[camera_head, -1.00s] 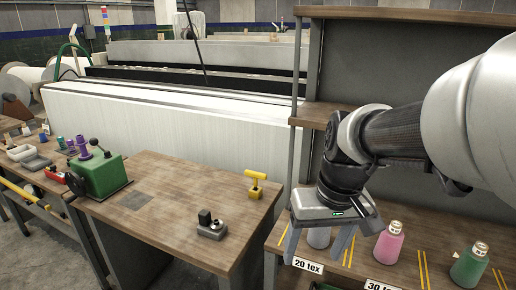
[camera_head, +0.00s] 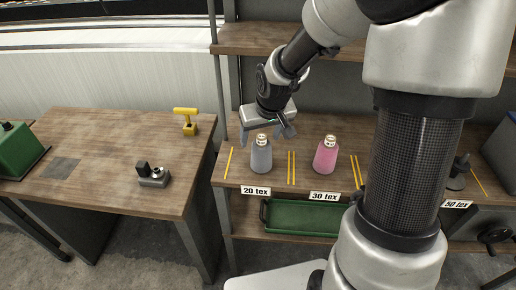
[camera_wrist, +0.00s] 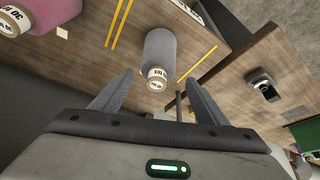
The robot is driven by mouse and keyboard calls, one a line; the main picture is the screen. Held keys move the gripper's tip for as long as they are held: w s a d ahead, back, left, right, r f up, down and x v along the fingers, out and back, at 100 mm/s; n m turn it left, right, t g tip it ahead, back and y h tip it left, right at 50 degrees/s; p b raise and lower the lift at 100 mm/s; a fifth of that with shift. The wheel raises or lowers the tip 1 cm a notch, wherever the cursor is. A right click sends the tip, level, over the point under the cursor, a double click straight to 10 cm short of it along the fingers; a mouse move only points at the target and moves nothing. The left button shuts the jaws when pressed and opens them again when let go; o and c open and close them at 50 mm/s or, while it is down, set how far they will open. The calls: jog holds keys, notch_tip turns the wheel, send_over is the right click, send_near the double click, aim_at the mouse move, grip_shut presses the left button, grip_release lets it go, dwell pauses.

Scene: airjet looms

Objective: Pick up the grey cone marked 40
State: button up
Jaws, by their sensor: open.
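A grey cone (camera_head: 261,158) stands upright on the shelf behind the 20 tex label, and it also shows in the wrist view (camera_wrist: 161,52). Its top label is partly readable, but I cannot make out a clear 40 on it. My gripper (camera_head: 267,133) is open and empty, close behind and above this cone in the head view. In the wrist view the cone's labelled end lies just beyond and between my open fingertips (camera_wrist: 157,80), apart from them. My arm hides the shelf between the 30 tex and 50 tex places.
A pink cone (camera_head: 326,156) stands to the right, behind the 30 tex label. A dark object (camera_head: 458,172) is near the 50 tex label. A green tray (camera_head: 300,217) is on the level below. An upper shelf (camera_head: 245,38) and post (camera_head: 216,90) border my arm. A yellow tool (camera_head: 187,122) stands on the left table.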

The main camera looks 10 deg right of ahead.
jog(key=x, duration=0.6)
jog(key=shift+w+d+f+b, duration=0.1)
jog(key=shift+d+f+b, duration=0.1)
jog(key=shift+b, duration=0.2)
jog(key=c, duration=1.3)
notch_tip(320, 180, up, 10)
jog(key=shift+r+p, duration=0.1)
jog(key=shift+p, duration=0.7)
jog(key=o, duration=0.7)
jog(key=c, duration=0.6)
